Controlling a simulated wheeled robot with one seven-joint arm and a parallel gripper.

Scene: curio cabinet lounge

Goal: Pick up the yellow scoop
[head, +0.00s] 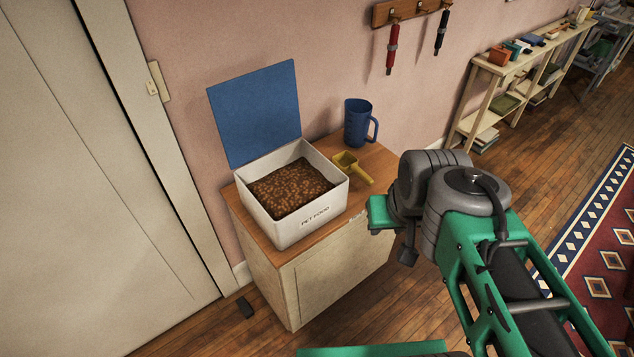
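The yellow scoop (347,162) lies on top of the small wooden cabinet (377,158), with its handle (361,176) pointing down and right. It sits between the white pet food bin (308,227) and the blue measuring jug (356,122). My arm comes in from the lower right, and its end is just right of the cabinet's front corner, near the scoop in the picture. My gripper's fingers are hidden or too unclear to tell whether they are open or shut.
The bin is full of brown kibble, and its blue lid (254,112) stands open against the pink wall. Two leashes or tools hang from a wall rack (405,10). A shelf (540,55) with books stands at the back right. A patterned rug (600,250) lies at right.

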